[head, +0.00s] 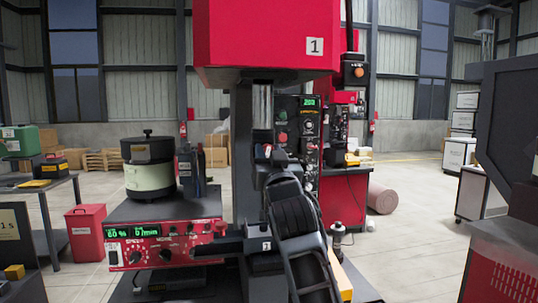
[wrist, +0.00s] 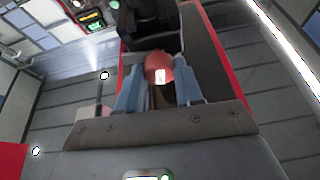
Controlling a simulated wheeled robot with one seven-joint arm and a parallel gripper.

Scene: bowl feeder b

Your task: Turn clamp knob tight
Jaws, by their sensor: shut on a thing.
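A round red knob (wrist: 158,64) with a small white mark on its face shows in the wrist view, at the tips of my gripper (wrist: 158,80). The two blue-grey fingers stand on either side of the knob, and the gripper is shut on it. In the head view my gripper (head: 267,155) is at the dark column (head: 241,135) under the red machine head (head: 266,35). A small bit of red shows there between the fingers, and my arm hides much of the area below it. The knob's turn angle cannot be told.
A bowl feeder (head: 148,165) stands on a red control box (head: 165,243) to the left. A dark panel with knobs and a green display (head: 310,103) stands just behind my gripper. A dark machine (head: 510,190) stands at the right. Open floor (head: 410,190) lies between.

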